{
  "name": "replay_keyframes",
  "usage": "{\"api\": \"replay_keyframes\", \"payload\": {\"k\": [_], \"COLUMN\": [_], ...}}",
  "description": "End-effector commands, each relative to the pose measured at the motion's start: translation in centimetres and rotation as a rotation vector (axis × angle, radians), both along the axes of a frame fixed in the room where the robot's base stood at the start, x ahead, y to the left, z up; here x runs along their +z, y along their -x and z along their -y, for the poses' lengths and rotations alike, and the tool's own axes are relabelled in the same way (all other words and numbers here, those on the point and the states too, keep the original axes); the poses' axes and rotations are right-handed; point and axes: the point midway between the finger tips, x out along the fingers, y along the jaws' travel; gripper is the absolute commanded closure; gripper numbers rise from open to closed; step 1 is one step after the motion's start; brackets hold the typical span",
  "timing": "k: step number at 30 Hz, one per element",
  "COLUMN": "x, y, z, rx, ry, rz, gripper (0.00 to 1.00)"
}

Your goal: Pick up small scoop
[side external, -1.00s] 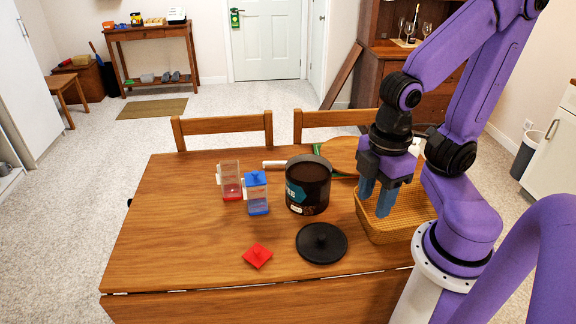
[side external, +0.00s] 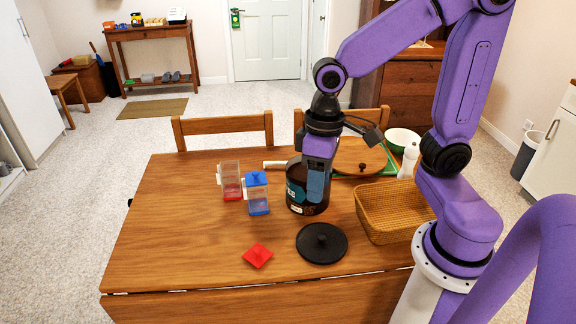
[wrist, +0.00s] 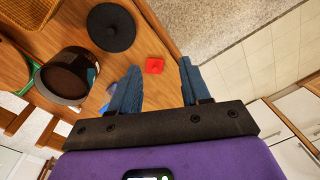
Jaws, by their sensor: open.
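I cannot make out a small scoop for certain in either view. A dark, open-topped canister (side external: 297,200) stands upright on the table, and its inside looks dark in the wrist view (wrist: 66,72). My gripper (side external: 317,188) is open and points down, with its blue fingers overlapping the canister in the side view. In the wrist view my gripper (wrist: 157,70) has nothing between its fingers, and the canister lies off to their left. A white handle-like piece (side external: 274,164) lies behind the canister; its far end is hidden.
A clear red-based container (side external: 231,182) and a clear blue-lidded one (side external: 257,198) stand left of the canister. A black lid (side external: 322,243) and red lid (side external: 257,255) lie in front. A wicker basket (side external: 372,228) is right. The table's left side is clear.

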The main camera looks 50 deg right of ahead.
Motion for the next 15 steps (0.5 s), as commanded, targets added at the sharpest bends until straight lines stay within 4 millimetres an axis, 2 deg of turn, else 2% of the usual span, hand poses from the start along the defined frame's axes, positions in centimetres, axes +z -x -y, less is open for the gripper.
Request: {"api": "replay_keyframes", "payload": {"k": [1,8,11,15], "x": [-0.2,-1.1,-1.7,-2.9], "y": [-2.0,-10.5,-14.2,-19.1], "z": [-0.1,1.2,2.7,5.7], "rx": [-0.115,-0.622,-0.842,-1.149], "ry": [-0.007,-0.051,-0.073,-0.107], "rz": [-0.014,-0.072,-0.098,-0.135], "gripper": [0.53,0.53,0.53,0.53]}}
